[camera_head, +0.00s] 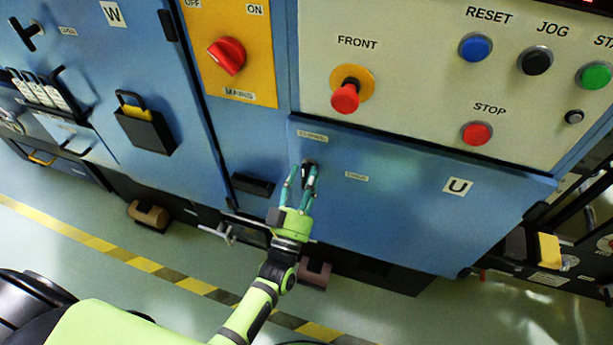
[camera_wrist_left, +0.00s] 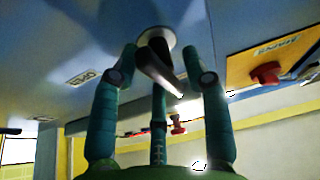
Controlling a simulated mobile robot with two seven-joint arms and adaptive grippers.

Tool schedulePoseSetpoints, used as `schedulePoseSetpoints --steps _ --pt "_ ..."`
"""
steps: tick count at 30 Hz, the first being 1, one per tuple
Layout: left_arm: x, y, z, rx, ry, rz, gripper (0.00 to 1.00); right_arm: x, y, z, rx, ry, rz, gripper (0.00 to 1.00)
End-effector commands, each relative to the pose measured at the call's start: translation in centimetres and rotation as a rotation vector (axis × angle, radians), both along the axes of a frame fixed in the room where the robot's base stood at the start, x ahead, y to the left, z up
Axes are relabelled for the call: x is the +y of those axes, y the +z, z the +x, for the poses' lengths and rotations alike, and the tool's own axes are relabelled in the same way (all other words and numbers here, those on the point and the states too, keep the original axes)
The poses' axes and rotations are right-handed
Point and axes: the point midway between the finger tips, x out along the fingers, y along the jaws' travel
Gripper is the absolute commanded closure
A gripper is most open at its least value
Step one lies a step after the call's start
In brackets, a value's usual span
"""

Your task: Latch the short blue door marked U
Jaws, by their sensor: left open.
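The short blue door marked U (camera_head: 405,205) is below the cream control panel and looks flush in its frame. Its dark latch handle (camera_head: 308,165) is near the door's upper left, partly hidden by my left gripper (camera_head: 301,176). In the left wrist view, the dark handle (camera_wrist_left: 160,68) sticks out from a pale round plate (camera_wrist_left: 157,38). There, my left gripper (camera_wrist_left: 168,52) is open, with its fingers around the handle; I cannot tell whether any finger touches it. My right gripper is not in view.
Above the door are a red FRONT knob (camera_head: 345,97), a red STOP button (camera_head: 477,133) and other buttons. A red rotary switch (camera_head: 227,56) is on the yellow plate. A taller blue door marked W (camera_head: 150,75) is at the left. The floor in front is open.

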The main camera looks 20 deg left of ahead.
Motion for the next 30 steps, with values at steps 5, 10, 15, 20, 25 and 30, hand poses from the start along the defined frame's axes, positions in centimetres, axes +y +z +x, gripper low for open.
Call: schedulePoseSetpoints --steps 5,10,15,20,25,30 --pt "0.1 -1.2 -2.6 0.005 -0.001 0.001 0.54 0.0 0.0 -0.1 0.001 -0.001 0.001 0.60" --pt "0.2 -2.7 -6.1 0.007 -0.001 0.002 0.54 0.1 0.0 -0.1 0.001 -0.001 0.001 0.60" --pt "0.2 -3.8 -8.9 0.004 -0.002 0.001 0.54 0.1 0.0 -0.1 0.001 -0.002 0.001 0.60" --pt "0.2 -4.3 -10.4 0.001 -0.001 0.000 0.54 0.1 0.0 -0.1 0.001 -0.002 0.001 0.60" --pt "0.3 -4.5 -10.8 0.001 -0.001 -0.001 0.54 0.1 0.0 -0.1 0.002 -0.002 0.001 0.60" --pt "0.3 -4.5 -10.8 0.001 -0.001 0.000 0.54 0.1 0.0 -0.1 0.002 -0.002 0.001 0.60"
